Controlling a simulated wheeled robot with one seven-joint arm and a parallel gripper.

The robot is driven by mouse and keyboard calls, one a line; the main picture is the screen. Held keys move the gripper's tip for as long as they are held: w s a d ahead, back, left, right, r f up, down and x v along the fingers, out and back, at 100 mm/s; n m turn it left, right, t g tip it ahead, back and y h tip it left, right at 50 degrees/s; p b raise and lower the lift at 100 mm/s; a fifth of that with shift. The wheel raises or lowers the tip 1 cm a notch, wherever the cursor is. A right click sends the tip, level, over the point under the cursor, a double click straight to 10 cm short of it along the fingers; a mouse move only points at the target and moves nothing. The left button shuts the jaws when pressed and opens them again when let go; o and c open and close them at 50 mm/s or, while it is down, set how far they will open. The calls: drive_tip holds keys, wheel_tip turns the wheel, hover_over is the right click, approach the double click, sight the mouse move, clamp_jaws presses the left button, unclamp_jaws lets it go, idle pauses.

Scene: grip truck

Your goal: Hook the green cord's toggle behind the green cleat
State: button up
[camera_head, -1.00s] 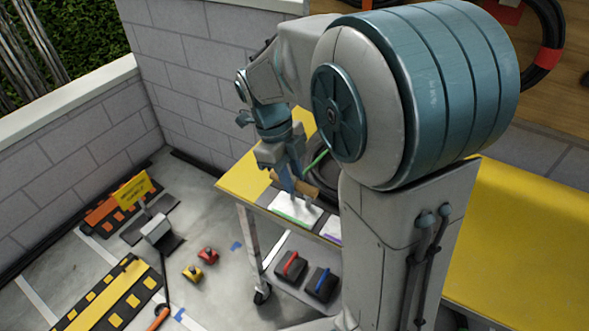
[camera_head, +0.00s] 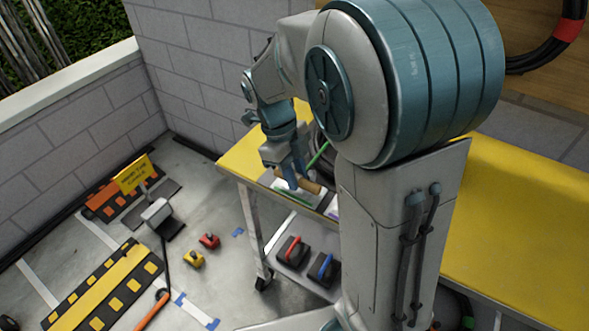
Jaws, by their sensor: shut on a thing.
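My gripper (camera_head: 296,180) points down over the yellow-topped cart and is shut on a tan wooden toggle (camera_head: 312,187). The toggle lies crosswise at the fingertips, with its right end showing. The green cord (camera_head: 318,154) slants up and right from near the toggle and passes behind my arm. Below the gripper is a pale panel with a green edge (camera_head: 284,192), partly covered by the fingers. I cannot make out the green cleat; my arm hides part of the cart top.
The cart's yellow top (camera_head: 240,158) is bare at its left end. On its lower shelf are a red-handled block (camera_head: 290,250) and a blue-handled block (camera_head: 322,268). A grey block wall (camera_head: 215,80) stands behind. A yellow sign (camera_head: 132,175) and striped ramps stand on the floor at left.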

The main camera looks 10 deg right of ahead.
drive_tip(key=shift+f, duration=0.1)
drive_tip(key=o, duration=1.1)
drive_tip(key=shift+a, duration=0.1)
drive_tip(key=shift+c, duration=0.2)
drive_tip(key=p+v, duration=0.1)
drive_tip(key=v, duration=1.2)
drive_tip(key=shift+w+r+p, duration=0.15)
drive_tip(key=shift+r+p, duration=0.25)
drive_tip(key=s+d+f+n+t+y+p, duration=0.1)
drive_tip(key=s+n, duration=0.5)
drive_tip(key=n, duration=0.7)
drive_tip(key=s+d+f+n+t+y+p, duration=0.1)
drive_tip(key=s+d+n+t+p, duration=0.2)
drive_tip(key=s+n, duration=0.4)
drive_tip(key=d+n+t, duration=0.1)
drive_tip(key=d+n, duration=0.1)
drive_tip(key=n, duration=0.4)
drive_tip(key=shift+s+f+n+p, duration=0.3)
drive_tip(key=shift+s+n+p, duration=0.05)
drive_tip(key=shift+n, duration=0.05)
